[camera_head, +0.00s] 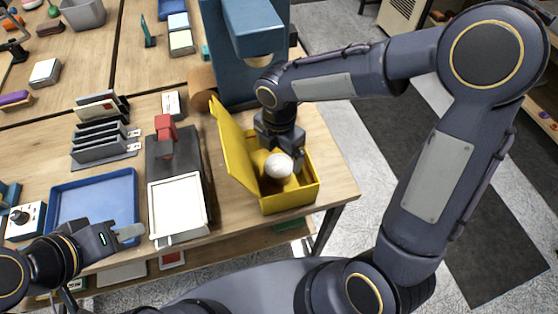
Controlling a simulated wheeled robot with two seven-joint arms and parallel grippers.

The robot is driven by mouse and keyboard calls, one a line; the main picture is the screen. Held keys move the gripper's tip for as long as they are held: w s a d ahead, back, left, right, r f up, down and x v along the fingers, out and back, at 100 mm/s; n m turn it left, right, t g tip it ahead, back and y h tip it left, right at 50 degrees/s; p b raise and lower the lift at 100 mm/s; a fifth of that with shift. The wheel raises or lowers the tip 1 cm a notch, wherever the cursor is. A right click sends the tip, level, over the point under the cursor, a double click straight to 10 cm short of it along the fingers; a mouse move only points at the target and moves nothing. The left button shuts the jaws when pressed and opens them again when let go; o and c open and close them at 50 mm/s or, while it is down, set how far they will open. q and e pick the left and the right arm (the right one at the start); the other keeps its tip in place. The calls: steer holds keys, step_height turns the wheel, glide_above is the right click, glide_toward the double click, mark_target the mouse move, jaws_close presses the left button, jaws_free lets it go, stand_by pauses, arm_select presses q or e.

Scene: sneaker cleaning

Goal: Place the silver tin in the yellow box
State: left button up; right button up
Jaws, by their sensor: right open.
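The yellow box (290,203) stands open near the right end of the table, its lid raised on the left side. The silver tin (278,167), round and pale, is inside the box toward its front. My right gripper (290,158) reaches down into the box from behind, right beside the tin; its fingers are open and partly hidden, and I cannot tell whether they touch it. My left gripper (130,233) is low at the left, in front of the blue tray, far from the box. Whether its fingers are apart is unclear.
A blue tray (62,190), a dark device with a white panel (178,204) and a grey rack (100,152) stand left of the box. A tall blue machine (228,65) stands behind it. The table's right edge is close to the box.

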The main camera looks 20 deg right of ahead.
mark_target(279, 165)
steer(key=s+d+r+m, duration=0.35)
steer(key=r+m, duration=0.25)
steer(key=r, duration=0.2)
steer(key=s+d+m+t+y, duration=0.2)
steer(key=s+m, duration=0.4)
steer(key=m, duration=0.4)
steer(key=s+d+r+m+t+y, duration=0.1)
steer(key=s+d+m+t, duration=0.2)
steer(key=s+m, duration=0.3)
steer(key=m, duration=0.4)
steer(key=shift+s+d+r+t+y, duration=0.2)
steer(key=shift+s+d+t+y, duration=0.1)
steer(key=shift+s+d+y, duration=0.1)
